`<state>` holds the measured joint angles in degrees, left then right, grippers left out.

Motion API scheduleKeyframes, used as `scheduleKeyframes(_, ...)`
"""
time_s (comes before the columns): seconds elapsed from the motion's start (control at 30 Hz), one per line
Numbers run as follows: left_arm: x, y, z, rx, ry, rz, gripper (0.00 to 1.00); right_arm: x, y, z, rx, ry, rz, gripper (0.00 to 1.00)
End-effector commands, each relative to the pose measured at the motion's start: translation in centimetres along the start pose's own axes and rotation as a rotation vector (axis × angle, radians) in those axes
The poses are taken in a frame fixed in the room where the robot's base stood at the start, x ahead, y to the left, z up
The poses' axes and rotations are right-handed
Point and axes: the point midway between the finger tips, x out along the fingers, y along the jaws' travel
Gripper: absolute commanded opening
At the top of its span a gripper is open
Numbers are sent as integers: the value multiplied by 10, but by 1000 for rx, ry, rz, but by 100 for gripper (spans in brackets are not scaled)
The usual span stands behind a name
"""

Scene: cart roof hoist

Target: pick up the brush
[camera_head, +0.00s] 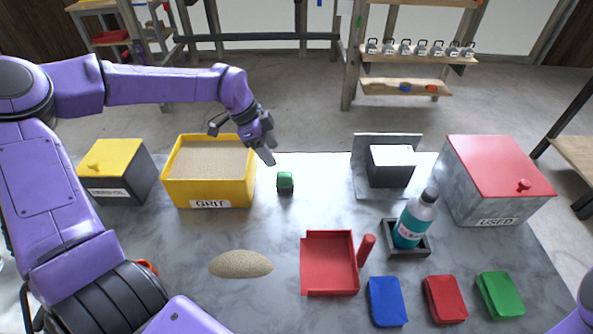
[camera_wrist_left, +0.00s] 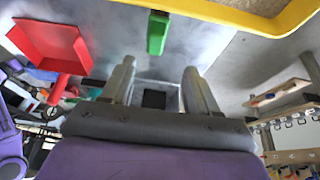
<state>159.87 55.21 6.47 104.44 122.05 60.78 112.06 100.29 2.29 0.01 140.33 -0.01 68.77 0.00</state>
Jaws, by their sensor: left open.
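A small green block-like object (camera_head: 285,181), which looks like the brush, stands on the grey table between the grit box and the dark block. It also shows in the left wrist view (camera_wrist_left: 157,33), beyond my fingertips. I cannot make out its bristles clearly. My left gripper (camera_head: 267,155) is over the table's far edge, just behind and left of the green object, apart from it. Its two fingers (camera_wrist_left: 160,78) are spread with nothing between them. My right gripper is out of view.
A yellow box of grit (camera_head: 209,197) stands left of the green object. A red dustpan (camera_head: 328,265) and a sand heap (camera_head: 241,264) lie in front. A bottle (camera_head: 415,218) in a holder, a red-lidded box (camera_head: 497,170) and several coloured pads are at right. Table around the green object is clear.

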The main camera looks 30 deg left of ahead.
Motion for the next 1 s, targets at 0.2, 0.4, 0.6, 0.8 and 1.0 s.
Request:
scheduleKeyframes(0.2,39,1,2,-3,-4,4,60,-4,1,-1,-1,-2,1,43)
scheduleKeyframes(0.4,61,2,2,-5,-5,4,60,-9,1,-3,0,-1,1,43)
scheduleKeyframes(0.6,95,2,2,-5,-4,2,60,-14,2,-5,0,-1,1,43)
scheduleKeyframes(0.8,101,1,1,-4,0,-1,60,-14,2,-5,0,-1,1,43)
scheduleKeyframes(1.0,101,1,1,-4,-1,-1,20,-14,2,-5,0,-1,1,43)
